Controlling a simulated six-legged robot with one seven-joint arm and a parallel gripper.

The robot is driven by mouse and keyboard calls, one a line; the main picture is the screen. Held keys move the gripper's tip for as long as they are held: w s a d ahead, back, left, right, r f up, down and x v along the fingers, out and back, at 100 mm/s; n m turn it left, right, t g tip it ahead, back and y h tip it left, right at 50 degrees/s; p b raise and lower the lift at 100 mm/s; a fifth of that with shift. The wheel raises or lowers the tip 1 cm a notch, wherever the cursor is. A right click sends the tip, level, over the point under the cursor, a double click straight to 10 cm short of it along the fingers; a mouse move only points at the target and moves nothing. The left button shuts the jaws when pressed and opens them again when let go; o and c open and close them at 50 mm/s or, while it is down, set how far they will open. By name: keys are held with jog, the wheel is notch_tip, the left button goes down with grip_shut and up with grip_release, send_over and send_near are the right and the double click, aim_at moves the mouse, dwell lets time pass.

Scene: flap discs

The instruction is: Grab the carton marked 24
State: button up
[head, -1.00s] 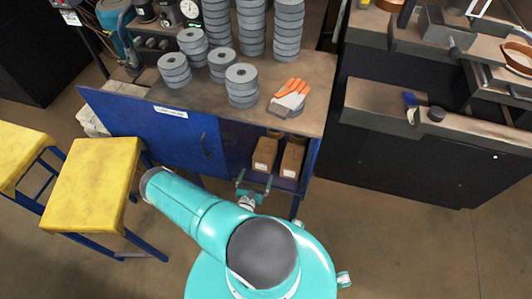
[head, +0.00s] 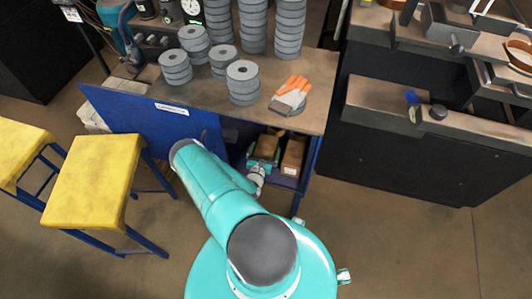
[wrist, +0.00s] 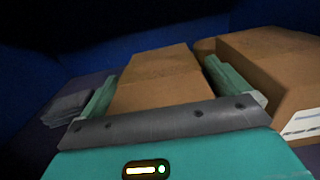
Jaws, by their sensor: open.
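Two brown cartons stand side by side in the open bay of the blue cabinet. The left carton (head: 266,147) also shows in the wrist view (wrist: 160,75), with its near end between my fingers. My gripper (wrist: 160,80) is open, one finger on each side of this carton. In the head view my gripper (head: 262,165) covers the carton's front. The right carton (head: 293,155) stands just outside my right finger in the wrist view (wrist: 270,70). It bears a white label, cut off by the frame edge. I cannot read a 24 on either carton.
The blue cabinet (head: 145,125) has a wooden top carrying grey disc stacks (head: 243,82) and an orange-and-grey glove (head: 289,95). A dim grey stack (wrist: 70,105) lies left of my left finger. Yellow stools (head: 88,180) stand at left; floor at right is clear.

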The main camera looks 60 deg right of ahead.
jog(key=c, duration=1.5)
jog(key=shift+c, duration=1)
jog(key=shift+r, duration=0.15)
